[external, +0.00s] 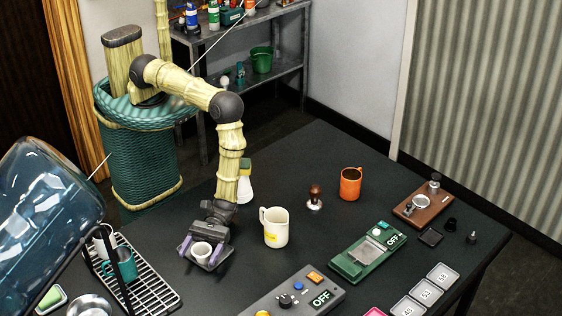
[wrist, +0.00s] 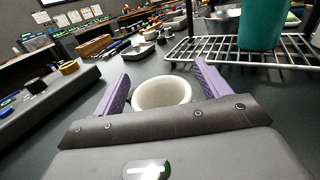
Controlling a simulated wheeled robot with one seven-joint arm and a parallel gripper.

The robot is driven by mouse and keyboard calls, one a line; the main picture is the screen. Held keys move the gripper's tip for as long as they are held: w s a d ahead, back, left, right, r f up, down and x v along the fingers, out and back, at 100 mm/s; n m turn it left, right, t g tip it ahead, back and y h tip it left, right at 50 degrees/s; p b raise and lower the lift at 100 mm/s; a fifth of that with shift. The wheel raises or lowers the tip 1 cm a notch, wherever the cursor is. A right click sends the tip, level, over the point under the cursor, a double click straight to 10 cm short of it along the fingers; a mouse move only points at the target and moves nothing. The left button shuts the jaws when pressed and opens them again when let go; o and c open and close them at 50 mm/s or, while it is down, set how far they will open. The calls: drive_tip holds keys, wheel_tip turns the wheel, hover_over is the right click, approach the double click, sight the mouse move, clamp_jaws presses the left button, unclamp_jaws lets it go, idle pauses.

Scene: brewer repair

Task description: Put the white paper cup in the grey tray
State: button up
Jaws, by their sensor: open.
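The white paper cup (external: 201,249) stands between the two purple fingers of my gripper (external: 203,254), over the dark table. In the wrist view the round rim of the cup (wrist: 161,92) shows between the fingers of my gripper (wrist: 163,84). The fingers are open, with a narrow gap on each side of the cup. The cup's lower part is hidden by the gripper body in the wrist view. A small shallow grey tray (wrist: 136,52) shows farther off in the wrist view; I cannot pick it out in the external view.
A wire rack (external: 140,285) with a teal mug (external: 122,264) is left of my gripper. A cream jug (external: 275,227) stands to the right, with an orange mug (external: 350,184) beyond. A green scale (external: 367,254) and a grey control box (external: 295,297) lie farther right.

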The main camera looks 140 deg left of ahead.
sight(204, 251)
drive_tip(key=shift+r+p, duration=0.55)
drive_tip(key=shift+r, duration=0.15)
drive_tip(key=shift+s+a+f+b, duration=0.2)
drive_tip(key=shift+s+a+b, duration=0.2)
drive_tip(key=shift+a, duration=0.15)
drive_tip(key=shift+s+a+f+b, duration=0.15)
drive_tip(key=shift+s+a+b, duration=0.1)
drive_tip(key=shift+a+b, duration=0.25)
drive_tip(key=r, duration=0.2)
drive_tip(key=r+b, duration=0.1)
drive_tip(key=r, duration=0.1)
drive_tip(key=r+b, duration=0.1)
drive_tip(key=r, duration=0.1)
drive_tip(key=shift+s+a+r, duration=0.1)
drive_tip(key=shift+a+r, duration=0.1)
drive_tip(key=shift+a, duration=0.1)
drive_tip(key=shift+r, duration=0.5)
drive_tip(key=shift+s+d, duration=0.1)
